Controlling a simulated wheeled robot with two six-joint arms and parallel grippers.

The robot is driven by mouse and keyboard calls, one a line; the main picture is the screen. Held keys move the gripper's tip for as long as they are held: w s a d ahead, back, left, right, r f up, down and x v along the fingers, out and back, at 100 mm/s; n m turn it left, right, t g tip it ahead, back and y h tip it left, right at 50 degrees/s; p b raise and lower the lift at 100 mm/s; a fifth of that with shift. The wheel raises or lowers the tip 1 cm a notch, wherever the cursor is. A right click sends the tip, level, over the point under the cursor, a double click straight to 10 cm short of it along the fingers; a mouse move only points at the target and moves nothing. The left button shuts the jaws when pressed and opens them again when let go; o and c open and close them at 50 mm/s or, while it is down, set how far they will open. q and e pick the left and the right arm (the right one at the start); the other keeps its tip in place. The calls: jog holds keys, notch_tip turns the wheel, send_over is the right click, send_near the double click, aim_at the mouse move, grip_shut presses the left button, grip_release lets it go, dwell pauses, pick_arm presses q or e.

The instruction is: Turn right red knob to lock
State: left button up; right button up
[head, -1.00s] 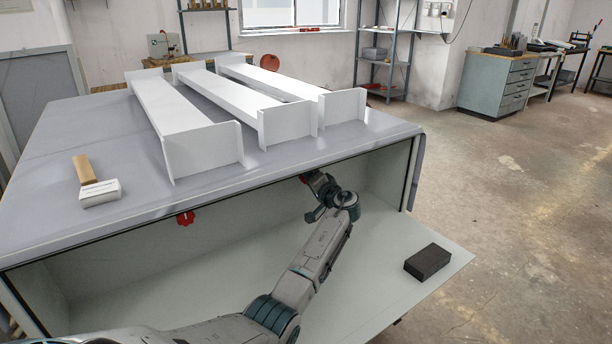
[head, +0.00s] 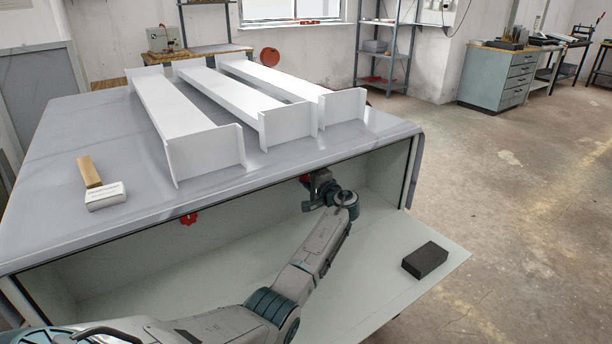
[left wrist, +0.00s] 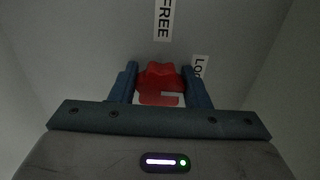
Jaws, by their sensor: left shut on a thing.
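The right red knob (head: 305,179) is under the table's front edge, mostly hidden by my wrist in the head view. In the left wrist view the red knob (left wrist: 160,74) sits between the two blue fingers of my left gripper (left wrist: 168,88), which is shut on it. A "FREE" label (left wrist: 164,18) is above the knob and a partly hidden label starting "Lo" (left wrist: 201,66) is to its right. My left arm reaches in from the lower left of the head view to the knob. My right gripper is not in view.
A second red knob (head: 188,219) is further left under the table edge. White beams (head: 190,125) and a wooden-handled mallet (head: 104,195) lie on the grey table (head: 50,225). A black block (head: 426,261) lies on the lower shelf (head: 375,285), right of my arm.

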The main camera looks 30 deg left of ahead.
pick_arm(q)
jog(key=o, duration=1)
jog(key=shift+c, duration=0.2)
jog(key=v, duration=1.1)
jog(key=shift+f, duration=0.15)
